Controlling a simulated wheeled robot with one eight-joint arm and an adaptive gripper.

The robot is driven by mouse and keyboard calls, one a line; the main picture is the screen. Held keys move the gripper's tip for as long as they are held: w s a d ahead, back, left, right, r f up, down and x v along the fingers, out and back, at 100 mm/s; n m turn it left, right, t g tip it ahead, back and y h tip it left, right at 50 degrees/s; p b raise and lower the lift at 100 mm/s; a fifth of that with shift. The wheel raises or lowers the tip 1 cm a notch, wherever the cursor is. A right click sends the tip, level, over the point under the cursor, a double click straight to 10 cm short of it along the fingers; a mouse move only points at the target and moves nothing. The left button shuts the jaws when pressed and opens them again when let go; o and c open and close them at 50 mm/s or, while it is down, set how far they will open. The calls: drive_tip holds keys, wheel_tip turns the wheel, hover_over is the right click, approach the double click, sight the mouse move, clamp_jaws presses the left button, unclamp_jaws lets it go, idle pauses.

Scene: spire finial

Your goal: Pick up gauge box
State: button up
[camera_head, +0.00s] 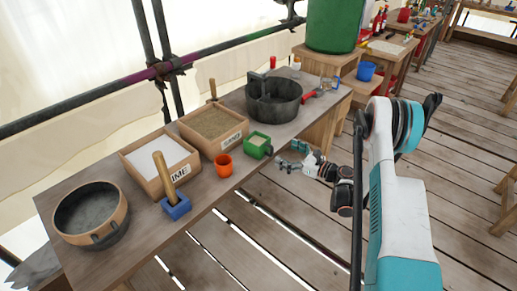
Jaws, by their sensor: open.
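A small green box (258,146), which looks like the gauge box, sits near the front edge of the wooden bench. Its open top shows pale material inside, and a dark green part sticks out at its right side. My gripper (290,158) is open and empty, just right of the green box, with its fingers towards the bench. A gap shows between the fingers and the box. My arm reaches in from the right.
The bench (78,258) also holds an orange cup (224,165) close left of the green box, a sand box (211,126), a lime box (157,164), a blue-headed mallet (175,206), a dark pot (273,99) and a round pan (90,213).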

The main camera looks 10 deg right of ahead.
sight(270, 146)
drive_tip(key=x, duration=0.2)
drive_tip(key=b+x, duration=0.1)
drive_tip(key=x, duration=0.5)
drive_tip(key=shift+a+f+b, duration=0.1)
drive_tip(key=shift+f+b, duration=0.15)
drive_tip(key=shift+b, duration=0.05)
drive_tip(key=shift+b+x, duration=1.3)
drive_tip(key=shift+x, duration=1.45)
drive_tip(key=shift+s+a+f, duration=0.1)
drive_tip(key=shift+s+a, duration=0.05)
drive_tip(key=c, duration=1.2)
